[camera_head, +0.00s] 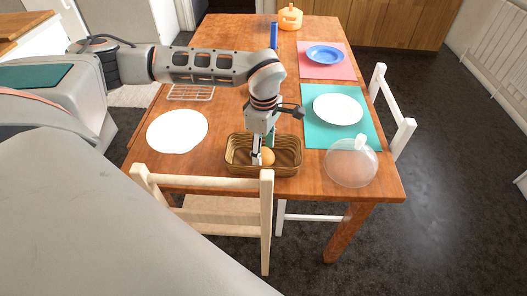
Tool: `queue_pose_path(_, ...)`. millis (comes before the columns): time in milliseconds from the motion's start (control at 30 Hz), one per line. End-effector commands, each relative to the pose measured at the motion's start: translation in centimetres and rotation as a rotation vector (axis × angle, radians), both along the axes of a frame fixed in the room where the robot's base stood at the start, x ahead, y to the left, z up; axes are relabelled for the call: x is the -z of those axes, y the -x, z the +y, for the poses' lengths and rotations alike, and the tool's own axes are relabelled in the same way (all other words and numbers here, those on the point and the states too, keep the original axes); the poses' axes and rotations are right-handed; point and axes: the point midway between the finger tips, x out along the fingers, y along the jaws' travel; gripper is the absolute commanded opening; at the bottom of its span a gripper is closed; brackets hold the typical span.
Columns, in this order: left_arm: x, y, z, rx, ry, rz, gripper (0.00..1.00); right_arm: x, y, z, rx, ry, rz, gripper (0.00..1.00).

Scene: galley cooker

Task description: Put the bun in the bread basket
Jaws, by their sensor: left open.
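The bread basket (284,171) is a brown woven rectangular basket on the wooden table, near its front edge. The far finger is partly hidden, so I cannot tell whether either one touches the bun. My right gripper is out of view.
A clear dome lid (351,165) stands right of the basket. A white plate (338,109) lies on a teal mat, and a white round (177,131) lies left. A chair (222,205) stands close in front. A wire rack (191,93) lies behind my arm.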

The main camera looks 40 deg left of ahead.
Motion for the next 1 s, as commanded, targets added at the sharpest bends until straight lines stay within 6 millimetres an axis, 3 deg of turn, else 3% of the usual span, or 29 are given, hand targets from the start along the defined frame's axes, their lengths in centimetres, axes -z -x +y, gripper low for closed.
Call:
queue_pose_path(300,-6.9,-0.2,0.0,0.000,0.001,-0.008,0.52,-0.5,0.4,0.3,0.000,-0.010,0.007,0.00)
queue_pose_path(500,-9.8,-0.1,0.0,0.000,0.000,-0.005,0.52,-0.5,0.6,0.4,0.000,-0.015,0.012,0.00)
queue_pose_path(700,-10.9,0.0,0.0,0.001,0.000,-0.003,0.52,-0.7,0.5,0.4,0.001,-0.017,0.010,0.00)
queue_pose_path(1000,-11.0,0.0,0.0,0.001,0.001,-0.002,0.52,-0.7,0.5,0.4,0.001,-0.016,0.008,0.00)
